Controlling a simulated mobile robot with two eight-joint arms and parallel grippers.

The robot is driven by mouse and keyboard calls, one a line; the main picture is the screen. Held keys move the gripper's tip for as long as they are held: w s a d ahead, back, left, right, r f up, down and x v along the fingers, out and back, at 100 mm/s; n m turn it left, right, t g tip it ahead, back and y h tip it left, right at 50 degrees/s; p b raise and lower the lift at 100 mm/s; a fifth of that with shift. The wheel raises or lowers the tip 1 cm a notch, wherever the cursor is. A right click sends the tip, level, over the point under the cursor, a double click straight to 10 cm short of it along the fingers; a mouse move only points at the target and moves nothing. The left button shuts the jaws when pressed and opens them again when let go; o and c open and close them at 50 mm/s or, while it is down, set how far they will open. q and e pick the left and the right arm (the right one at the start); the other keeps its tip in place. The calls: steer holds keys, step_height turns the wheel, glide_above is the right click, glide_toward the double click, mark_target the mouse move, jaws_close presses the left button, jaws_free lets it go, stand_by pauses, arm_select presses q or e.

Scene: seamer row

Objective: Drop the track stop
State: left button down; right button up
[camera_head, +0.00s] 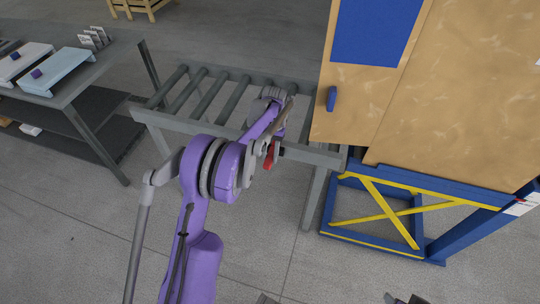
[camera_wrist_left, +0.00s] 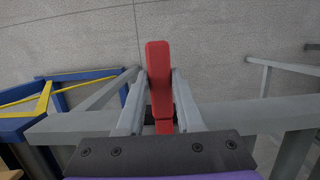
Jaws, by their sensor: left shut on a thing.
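The track stop is a red lever (camera_head: 270,156) at the front rail of the roller track, near its right end. In the left wrist view the red lever (camera_wrist_left: 159,80) stands between the two grey fingers of my left gripper (camera_wrist_left: 160,90). My left gripper (camera_head: 268,146) is shut on it. The lever's lower end, by a dark mount on the rail, is partly hidden. Small grey and dark parts at the bottom edge of the head view may be my right gripper; its jaws cannot be made out.
The roller track (camera_head: 195,122) runs to the left of a large tan cabinet (camera_head: 455,110) with a blue panel and blue handle. The cabinet stands on a blue and yellow lift frame (camera_head: 385,246). A grey workbench (camera_head: 85,82) with trays stands at left. Floor in front is open.

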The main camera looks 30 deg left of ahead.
arm_select(q)
steer(key=c, duration=0.6)
jaws_free()
steer(key=shift+o, duration=0.2)
steer(key=v, duration=1.1)
steer(key=shift+p, duration=0.4)
steer(key=shift+f, duration=0.1)
